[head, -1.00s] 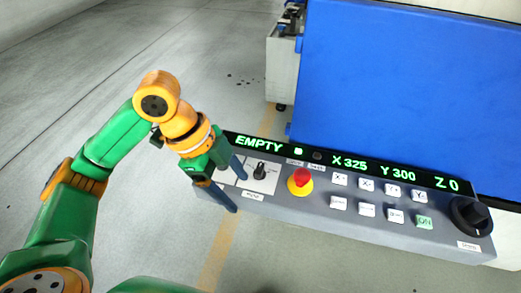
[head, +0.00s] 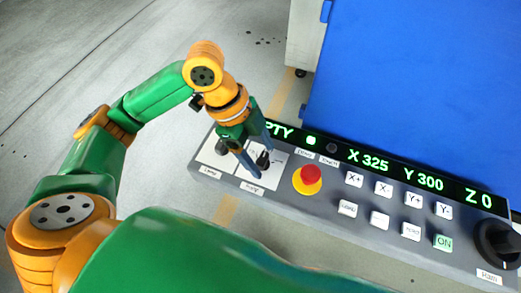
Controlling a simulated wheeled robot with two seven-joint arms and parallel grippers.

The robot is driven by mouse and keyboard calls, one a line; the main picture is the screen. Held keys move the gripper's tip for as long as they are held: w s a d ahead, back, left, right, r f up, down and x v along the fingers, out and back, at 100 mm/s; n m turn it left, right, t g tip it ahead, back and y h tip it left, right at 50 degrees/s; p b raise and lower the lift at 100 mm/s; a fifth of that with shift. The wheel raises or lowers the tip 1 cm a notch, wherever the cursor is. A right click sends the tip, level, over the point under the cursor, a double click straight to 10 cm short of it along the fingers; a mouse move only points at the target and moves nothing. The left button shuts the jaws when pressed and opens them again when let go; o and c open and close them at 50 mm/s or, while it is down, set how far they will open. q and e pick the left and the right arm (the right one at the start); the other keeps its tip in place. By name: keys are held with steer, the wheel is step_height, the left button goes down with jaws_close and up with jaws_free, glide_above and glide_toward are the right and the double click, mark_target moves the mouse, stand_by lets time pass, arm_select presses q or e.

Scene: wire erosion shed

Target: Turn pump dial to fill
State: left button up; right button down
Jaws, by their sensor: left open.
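The pump dial (head: 262,159) is a small black knob on a white plate with a "Pump" label (head: 252,188), at the left part of the grey control panel (head: 290,205). My left gripper (head: 264,165) is open, with its two blue-grey fingers reaching down to the plate. The dial shows between the fingertips, partly covered; I cannot tell whether they touch it. The display (head: 370,165) has its left end hidden by the gripper, with "PTY" showing in green. My right gripper is out of view.
A red stop button (head: 307,178) on a yellow base stands just right of the dial. White keys, a green ON key (head: 443,242) and a large black knob (head: 495,240) lie further right. A blue machine panel (head: 420,80) rises behind.

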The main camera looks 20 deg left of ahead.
arm_select(q)
steer(key=shift+s, duration=0.1)
jaws_close()
steer(key=shift+r+n+p, duration=0.25)
steer(key=shift+n+p, duration=0.15)
steer(key=shift+p, duration=0.35)
steer(key=n+t+p, duration=0.1)
steer(key=n+p, duration=0.1)
steer(key=p, duration=0.1)
steer(key=n+t+p, duration=0.1)
steer(key=n+p, duration=0.2)
steer(key=p, duration=0.1)
steer(key=n+t+y+p, duration=0.1)
steer(key=n+p, duration=0.2)
steer(key=p, duration=0.1)
steer(key=shift+s+d+r, duration=0.1)
steer(key=shift+s+r, duration=0.05)
steer(key=shift+s, duration=0.1)
steer(key=shift+f+n+t+y+p, duration=0.2)
steer(key=shift+n+t+y+p, duration=0.15)
steer(key=shift+n+p, duration=0.65)
steer(key=shift+f+p, duration=0.1)
steer(key=shift+p, duration=0.25)
jaws_free()
steer(key=p+v, duration=0.1)
steer(key=v, duration=0.6)
